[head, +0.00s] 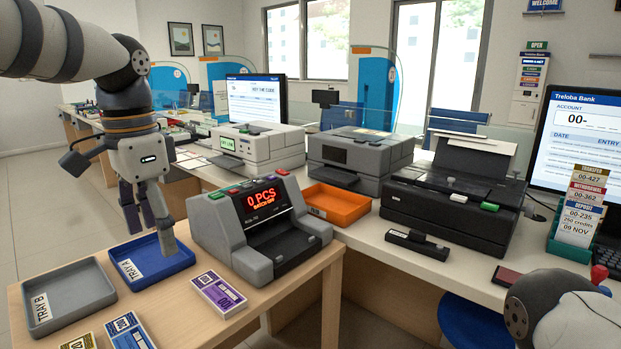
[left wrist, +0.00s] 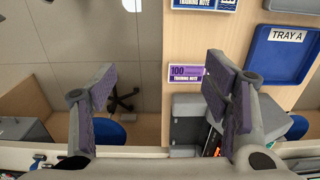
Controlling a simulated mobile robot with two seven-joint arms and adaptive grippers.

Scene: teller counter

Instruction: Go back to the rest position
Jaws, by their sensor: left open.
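My left gripper (head: 150,238) hangs fingers down at the left of the head view, its fingers spread with nothing between them. There its fingertips overlap the back part of the blue tray marked Tray A (head: 130,279). In the left wrist view the gripper (left wrist: 158,78) shows two separated finger pads. The purple-banded note bundle (left wrist: 187,76) shows between them, at a distance, and Tray A (left wrist: 258,50) is off to the right. A grey part of my right arm is at the lower right of the head view. My right gripper is outside both views.
On the wooden table are the grey Tray B (head: 75,300), the purple note bundle (head: 218,294), other bundles (head: 128,331) and a counting machine (head: 262,228) reading 0 PCS. An orange tray (head: 337,204), printers (head: 358,160) and a black scanner (head: 452,206) occupy the counter.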

